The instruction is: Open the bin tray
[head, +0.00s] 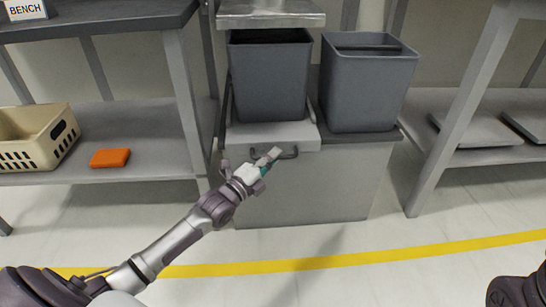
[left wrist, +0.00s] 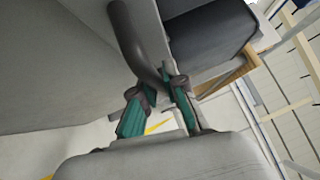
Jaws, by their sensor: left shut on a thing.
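The bin tray (head: 245,138) is a light grey pull-out front with a dark bar handle (head: 290,153), below a metal top in a grey cabinet (head: 300,190). A dark grey bin (head: 270,80) stands on the tray. My left gripper (head: 268,163) is at the handle's left part, and its teal fingers are shut on it. In the left wrist view the dark curved handle (left wrist: 138,45) runs down between the fingertips (left wrist: 162,88). The fingers hide part of the handle. My right gripper is not in view.
A second grey bin (head: 368,90) stands to the right on the cabinet. A bench shelf at left holds a beige crate (head: 40,138) and an orange block (head: 110,158). Another shelf unit (head: 470,130) stands at right. The floor in front, with a yellow line (head: 400,253), is clear.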

